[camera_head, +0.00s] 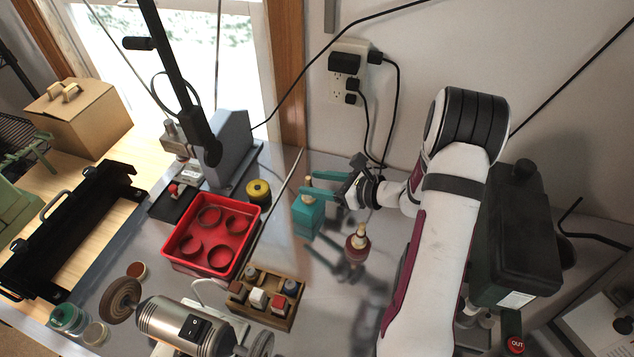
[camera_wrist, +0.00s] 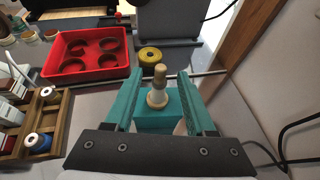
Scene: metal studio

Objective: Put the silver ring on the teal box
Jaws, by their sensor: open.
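The teal box (camera_head: 305,218) stands on the metal bench, left of my gripper. A small pale piece with a wooden knob (camera_wrist: 160,72) appears to stand on top of it, though the contact is not clear. The teal box (camera_wrist: 150,124) also shows in the wrist view, beneath that piece and between my teal fingers. My gripper (camera_head: 316,183) is open, its fingers level with the piece, one on each side and apart from it. In the wrist view, my gripper (camera_wrist: 160,80) frames the piece. I cannot make out a silver ring with certainty.
A wooden rack (camera_head: 265,297) of small blocks is in front. A red-based piece (camera_head: 358,243) stands right of the box. A yellow roll (camera_head: 259,191) and a bench grinder (camera_head: 182,324) are nearby.

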